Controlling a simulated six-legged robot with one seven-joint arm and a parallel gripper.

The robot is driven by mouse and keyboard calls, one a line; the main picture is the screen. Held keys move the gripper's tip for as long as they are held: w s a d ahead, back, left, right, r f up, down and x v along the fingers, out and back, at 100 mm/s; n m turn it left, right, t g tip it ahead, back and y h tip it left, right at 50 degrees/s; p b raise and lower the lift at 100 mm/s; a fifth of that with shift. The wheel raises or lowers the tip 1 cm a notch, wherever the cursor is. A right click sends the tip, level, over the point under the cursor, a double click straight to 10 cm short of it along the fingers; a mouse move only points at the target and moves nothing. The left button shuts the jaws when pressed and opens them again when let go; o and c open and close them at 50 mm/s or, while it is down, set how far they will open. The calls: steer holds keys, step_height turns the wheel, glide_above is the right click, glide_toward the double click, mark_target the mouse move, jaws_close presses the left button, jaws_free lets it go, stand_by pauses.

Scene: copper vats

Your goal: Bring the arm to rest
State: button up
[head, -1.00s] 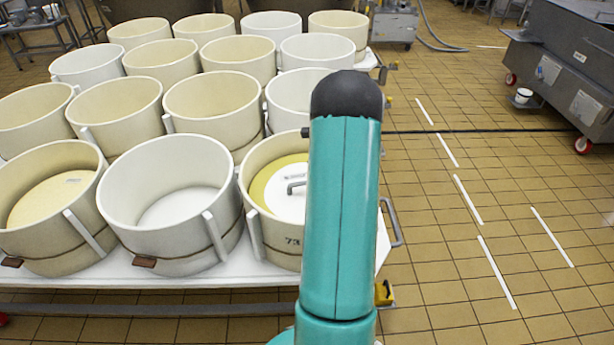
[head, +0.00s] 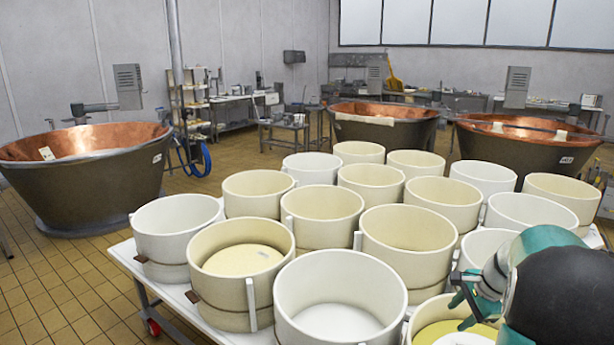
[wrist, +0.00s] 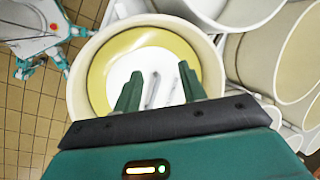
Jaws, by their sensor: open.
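My arm enters at the lower right of the head view, with its dark rounded joint in front. My gripper (head: 468,298) is partly in view beside it, pointing down over a cream tub (head: 424,312) at the table's near right corner. In the wrist view, my gripper (wrist: 160,82) is open, its two dark green fingers apart.
Several round tubs (head: 340,290) crowd a white wheeled table (head: 135,262). Copper vats stand behind, one at left (head: 85,190), one in the middle (head: 385,130) and one at right (head: 515,150). Bare tiled floor (head: 60,290) lies left of the table.

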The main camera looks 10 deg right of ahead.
steer(key=s+a+r+n, duration=0.2)
steer(key=a+r+n, duration=0.25)
steer(key=a, duration=0.55)
steer(key=s+a+r+n, duration=0.1)
steer(key=a+r+n, duration=0.35)
steer(key=a, duration=0.55)
steer(key=s+a+r+n+t+h, duration=0.1)
steer(key=s+a+r+n, duration=0.1)
steer(key=s+a+n, duration=0.8)
steer(key=s+a, duration=0.3)
steer(key=a, duration=0.1)
steer(key=shift+a+r+t+h, duration=0.2)
steer(key=shift+r+t+h, duration=0.05)
steer(key=shift+t+h, duration=0.15)
